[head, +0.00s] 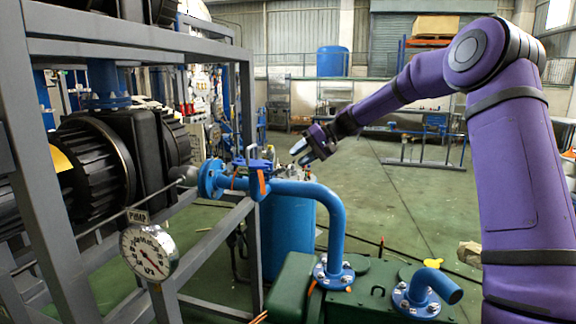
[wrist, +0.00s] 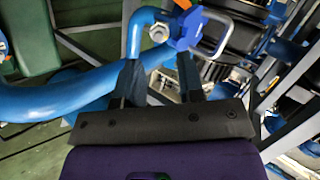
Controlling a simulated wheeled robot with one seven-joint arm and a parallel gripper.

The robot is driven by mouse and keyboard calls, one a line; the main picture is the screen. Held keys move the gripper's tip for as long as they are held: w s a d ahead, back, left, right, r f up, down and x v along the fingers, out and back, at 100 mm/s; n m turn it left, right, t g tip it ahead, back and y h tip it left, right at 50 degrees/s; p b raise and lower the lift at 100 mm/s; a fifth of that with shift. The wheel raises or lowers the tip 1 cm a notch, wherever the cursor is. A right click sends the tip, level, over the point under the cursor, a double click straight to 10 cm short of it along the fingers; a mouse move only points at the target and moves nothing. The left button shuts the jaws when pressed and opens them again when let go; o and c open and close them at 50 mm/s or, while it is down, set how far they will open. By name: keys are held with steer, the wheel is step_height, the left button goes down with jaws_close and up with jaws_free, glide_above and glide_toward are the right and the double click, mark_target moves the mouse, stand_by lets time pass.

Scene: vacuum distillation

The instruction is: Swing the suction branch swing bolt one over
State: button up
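The suction branch is a blue pipe (head: 318,192) that runs from a flange at the grey frame and bends down to the green machine. A blue clamp-like fitting (head: 256,163) with orange tags sits on it near the flange. In the wrist view, a blue bolt-like piece (wrist: 135,42) stands beyond my left finger, with a metal nut (wrist: 158,33) beside the blue fitting (wrist: 186,32). I cannot tell for certain which part is swing bolt one. My gripper (head: 302,152) is right of the fitting and above the pipe. In the wrist view its fingers (wrist: 159,68) are apart, with nothing clearly held.
A pressure gauge (head: 149,252) and the grey frame (head: 52,180) stand at left. A blue tank (head: 288,235) is behind the pipe. The green machine (head: 375,285) and a short blue elbow (head: 436,284) are below. Open green floor (head: 415,205) lies to the right.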

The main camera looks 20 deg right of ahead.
mark_target(282, 169)
steer(key=shift+v, duration=1.55)
steer(key=shift+r, duration=0.1)
steer(key=a+f+n+h, duration=0.1)
steer(key=a+f+n, duration=0.1)
steer(key=n, duration=0.1)
steer(key=w+a+f+n+g+h, duration=0.1)
steer(key=a+f+n+h, duration=0.1)
steer(key=a+n, duration=0.1)
steer(key=w+a+f+n+g+h, duration=0.1)
steer(key=a+f+n, duration=0.1)
steer(key=n, duration=0.1)
steer(key=shift+a+f+h, duration=0.2)
steer(key=shift+a+h, duration=0.1)
steer(key=shift+a, duration=0.1)
jaws_close()
